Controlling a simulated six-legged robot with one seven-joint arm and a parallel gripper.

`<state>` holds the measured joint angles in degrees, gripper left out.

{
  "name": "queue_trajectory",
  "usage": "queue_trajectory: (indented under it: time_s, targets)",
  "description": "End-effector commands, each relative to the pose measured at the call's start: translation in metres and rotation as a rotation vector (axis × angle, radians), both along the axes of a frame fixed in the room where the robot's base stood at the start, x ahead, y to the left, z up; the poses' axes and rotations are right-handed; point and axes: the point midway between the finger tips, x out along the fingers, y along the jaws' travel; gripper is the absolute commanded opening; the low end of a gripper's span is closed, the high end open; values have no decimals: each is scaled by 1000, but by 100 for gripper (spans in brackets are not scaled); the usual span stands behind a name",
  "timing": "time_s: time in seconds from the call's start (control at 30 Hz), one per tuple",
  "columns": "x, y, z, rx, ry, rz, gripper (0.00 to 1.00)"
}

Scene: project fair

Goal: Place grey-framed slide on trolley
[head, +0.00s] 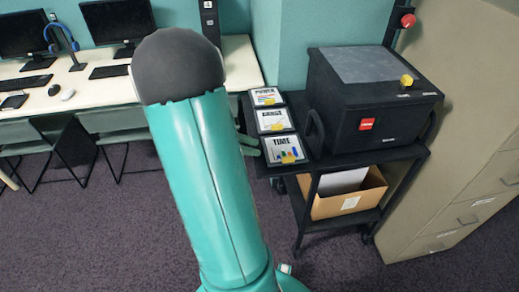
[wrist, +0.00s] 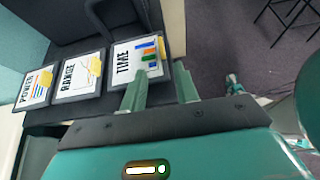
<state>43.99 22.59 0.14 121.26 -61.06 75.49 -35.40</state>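Three framed slides lie flat in a row on the left of the black trolley (head: 388,158). The TIME slide (head: 280,145) is nearest, with coloured bars and a dark grey frame; in the wrist view it (wrist: 122,60) is rightmost. The RANGE slide (head: 272,121) is in the middle and the POWER slide (head: 266,94) is farthest. All frames look dark grey. My gripper (head: 248,146) is at the near left of the TIME slide. In the wrist view its fingers (wrist: 163,88) are apart at the slide's edge, one overlapping it in the picture; contact is unclear.
A black machine (head: 350,118) with a red label fills the trolley's right side. A cardboard box (head: 350,203) sits on the lower shelf. A beige cabinet (head: 465,130) stands to the right. A white desk (head: 240,65) with monitors is at the left.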

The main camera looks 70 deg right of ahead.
Motion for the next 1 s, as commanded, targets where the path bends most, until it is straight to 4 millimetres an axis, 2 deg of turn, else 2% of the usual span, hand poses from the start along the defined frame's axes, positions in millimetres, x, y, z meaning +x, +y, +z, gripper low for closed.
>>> queue_trajectory:
  time_s: [0.33,0.47,0.57,0.67,0.83,1.0]
  targets:
    - [4,3,3,-1,-8,-1,31]
    - [18,21,14,-25,-89,-5,31]
    - [38,52,31,-52,-227,-14,31]
    - [60,93,49,-70,-405,-36,31]
    - [89,166,75,-52,-710,-82,31]
    - [105,242,99,26,-1002,-149,31]
